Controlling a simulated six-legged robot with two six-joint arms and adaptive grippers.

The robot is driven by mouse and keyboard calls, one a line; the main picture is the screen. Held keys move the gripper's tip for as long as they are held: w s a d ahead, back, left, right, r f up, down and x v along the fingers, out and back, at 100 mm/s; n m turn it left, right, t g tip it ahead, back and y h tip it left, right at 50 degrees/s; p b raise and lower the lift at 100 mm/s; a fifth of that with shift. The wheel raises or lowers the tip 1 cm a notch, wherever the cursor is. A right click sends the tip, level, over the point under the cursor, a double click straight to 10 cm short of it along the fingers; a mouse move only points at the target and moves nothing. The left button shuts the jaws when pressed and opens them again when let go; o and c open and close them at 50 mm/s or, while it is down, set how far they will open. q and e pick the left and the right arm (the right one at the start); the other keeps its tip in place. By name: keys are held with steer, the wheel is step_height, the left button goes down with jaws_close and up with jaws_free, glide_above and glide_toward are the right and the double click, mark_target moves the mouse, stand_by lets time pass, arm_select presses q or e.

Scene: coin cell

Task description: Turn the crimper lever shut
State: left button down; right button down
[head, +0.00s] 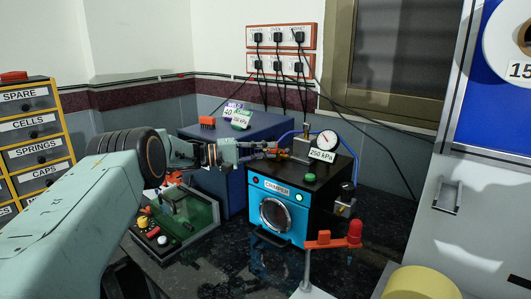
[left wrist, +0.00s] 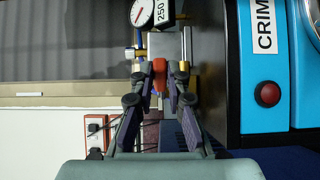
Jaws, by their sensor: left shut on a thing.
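The crimper (head: 286,216) is a box with a blue front, a round window and a black top, standing on the dark bench. My left gripper (head: 272,150) reaches in from the left over the crimper's back left top edge. It is shut on a small orange-red piece, which shows between the fingertips in the left wrist view (left wrist: 159,72). This appears to be the lever's grip; most of the lever is hidden by the fingers. The crimper's label and red button (left wrist: 267,94) show at the right of that view. My right gripper is not in view.
A pressure gauge (head: 327,138) and a metal post stand on the crimper's top close to the gripper. A green-topped device (head: 195,222) and a blue cabinet (head: 250,127) are to the left. An orange bar with a red knob (head: 355,232) stands in front, on the right.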

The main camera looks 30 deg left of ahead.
arm_select(q)
steer(key=shift+d, duration=0.1)
steer(key=c, duration=1.3)
jaws_free()
steer(key=v, duration=1.2)
steer(key=shift+o, duration=0.4)
